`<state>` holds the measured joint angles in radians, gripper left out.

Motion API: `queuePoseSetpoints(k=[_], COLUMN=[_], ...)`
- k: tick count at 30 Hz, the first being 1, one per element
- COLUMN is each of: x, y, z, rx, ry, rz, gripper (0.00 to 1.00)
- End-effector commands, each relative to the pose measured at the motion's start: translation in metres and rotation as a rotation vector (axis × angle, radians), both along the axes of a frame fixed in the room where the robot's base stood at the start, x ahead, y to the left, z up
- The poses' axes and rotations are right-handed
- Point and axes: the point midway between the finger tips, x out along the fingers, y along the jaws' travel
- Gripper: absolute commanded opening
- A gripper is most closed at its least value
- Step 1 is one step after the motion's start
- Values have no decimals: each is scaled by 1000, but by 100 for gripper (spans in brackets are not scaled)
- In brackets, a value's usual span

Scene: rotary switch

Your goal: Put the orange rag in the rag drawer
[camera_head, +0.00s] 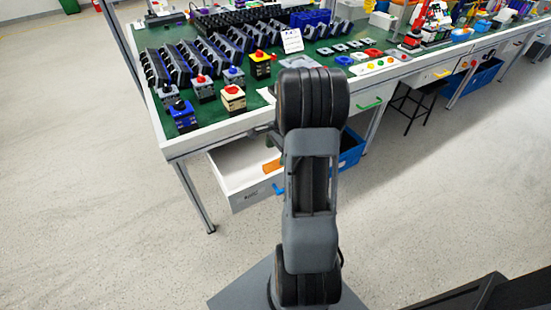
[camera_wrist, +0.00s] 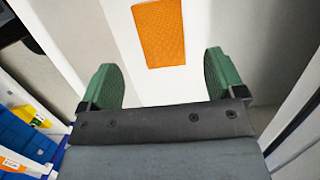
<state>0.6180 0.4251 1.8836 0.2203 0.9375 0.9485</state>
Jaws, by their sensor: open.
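The orange rag (camera_wrist: 159,32) lies flat on a white surface in the wrist view, just beyond my gripper's fingertips. The head view shows an orange patch, likely the same rag (camera_head: 272,166), at the right part of the open white drawer (camera_head: 228,168), partly hidden by my arm. The drawer has a blue handle and a dark label too small to read. My gripper (camera_wrist: 163,78) has two green fingers, spread apart with nothing between them. In the head view my arm mostly hides the gripper.
The green-topped workbench (camera_head: 215,123) above the drawer holds several switches and coloured buttons. A blue bin (camera_head: 351,149) stands under the bench, right of my arm. Another drawer with a green handle (camera_head: 369,103) is further right.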

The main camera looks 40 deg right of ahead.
Motion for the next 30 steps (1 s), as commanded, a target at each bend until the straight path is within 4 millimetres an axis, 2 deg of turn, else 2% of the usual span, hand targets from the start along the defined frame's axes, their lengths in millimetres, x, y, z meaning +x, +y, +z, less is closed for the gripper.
queuePoseSetpoints(k=[1,3,9,11,13,17,19,24,27,30], x=[0,0,-1,-1,-1,-7,-16,-52,-74,-93], y=[-2,-5,-9,-7,4,51,84,152,180,198], z=[13,23,45,50,60,89,105,129,135,136], rx=[-1,-1,0,-4,-19,-79,-126,-235,-292,-338], ry=[-2,-2,-1,-4,-18,-76,-118,-213,-258,-292], rz=[-1,-1,0,14,75,340,542,1028,1267,1454], gripper=[88,88,88,88,88,88,88,88,88,88])
